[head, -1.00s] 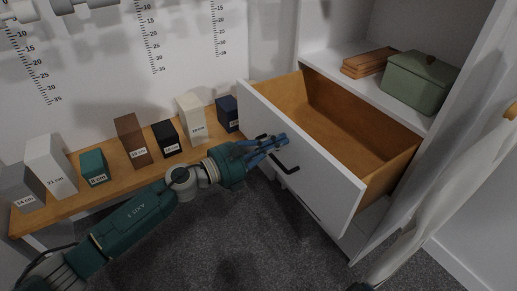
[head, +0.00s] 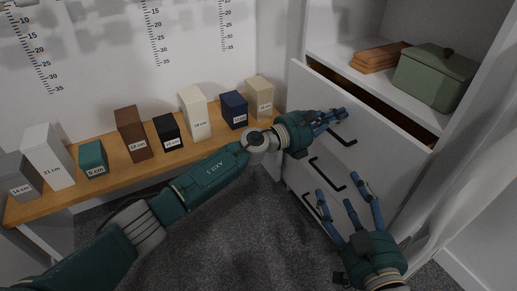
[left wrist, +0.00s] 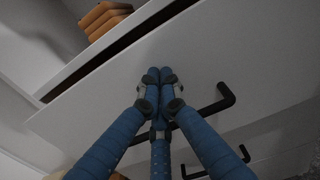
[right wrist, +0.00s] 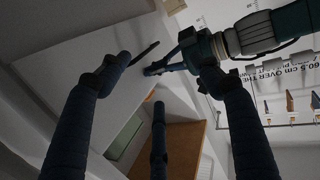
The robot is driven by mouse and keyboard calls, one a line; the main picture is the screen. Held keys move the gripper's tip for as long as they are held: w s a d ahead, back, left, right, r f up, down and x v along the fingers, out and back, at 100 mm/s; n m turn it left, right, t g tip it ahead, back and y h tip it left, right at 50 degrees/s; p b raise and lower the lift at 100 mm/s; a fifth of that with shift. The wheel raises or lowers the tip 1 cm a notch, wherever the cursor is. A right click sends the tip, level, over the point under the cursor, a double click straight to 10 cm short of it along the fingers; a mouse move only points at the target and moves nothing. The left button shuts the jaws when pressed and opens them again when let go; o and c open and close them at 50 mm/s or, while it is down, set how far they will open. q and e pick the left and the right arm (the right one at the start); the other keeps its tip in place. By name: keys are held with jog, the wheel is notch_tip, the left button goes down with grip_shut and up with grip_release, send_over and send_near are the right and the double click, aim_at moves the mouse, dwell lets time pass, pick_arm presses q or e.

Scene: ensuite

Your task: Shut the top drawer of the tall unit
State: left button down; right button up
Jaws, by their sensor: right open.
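The tall unit's top drawer (head: 318,88) has a white front with a black bar handle (head: 345,140). It stands slightly out, with a narrow dark gap behind its top edge. My left gripper (head: 342,114) is at this front, just above the handle. In the left wrist view its fingertips (left wrist: 158,76) are together against or very near the white front (left wrist: 225,60), beside the handle (left wrist: 222,97), with nothing between them. My right gripper (head: 345,188) is open and empty in front of the lower drawers; its spread fingers also show in the right wrist view (right wrist: 165,70).
A wooden bench (head: 105,180) with several labelled blocks stands at left. Lower drawers have black handles (head: 328,174). Dark carpet (head: 240,245) is clear.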

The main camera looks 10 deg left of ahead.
pick_arm(q)
jog(key=x, duration=0.1)
jog(key=b+x, duration=0.1)
jog(key=x, duration=0.1)
jog(key=shift+r, duration=0.25)
pick_arm(e)
notch_tip(320, 180, up, 10)
jog(key=a+t+y, duration=0.1)
jog(key=t, duration=0.3)
jog(key=shift+s+t+y, duration=0.3)
jog(key=shift+y, duration=0.1)
pick_arm(q)
jog(key=shift+r, duration=0.1)
